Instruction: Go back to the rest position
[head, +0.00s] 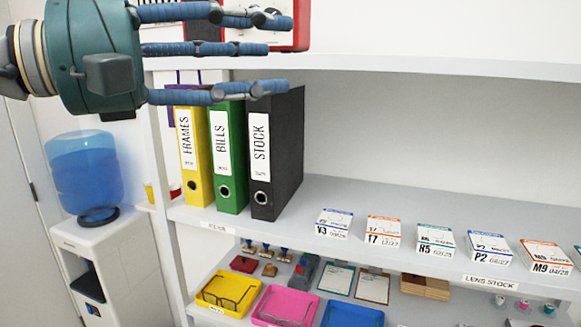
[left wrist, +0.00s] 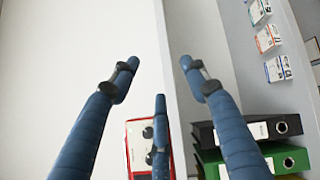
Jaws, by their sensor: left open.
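My left gripper (head: 268,52) comes in from the upper left of the head view, a teal body with blue fingers. Its fingers are spread open with nothing between them, in front of the upper shelf and above the binders. In the left wrist view the open fingers (left wrist: 158,85) point toward the white wall and the shelf edge. My right gripper is not in either view.
A shelf board (head: 420,225) bears a yellow binder (head: 193,150), a green binder (head: 227,150), a black binder (head: 278,150) and several lens boxes (head: 383,230). A red device (head: 285,40) sits behind the fingers. Coloured trays (head: 228,292) lie below. A water cooler (head: 85,180) stands left.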

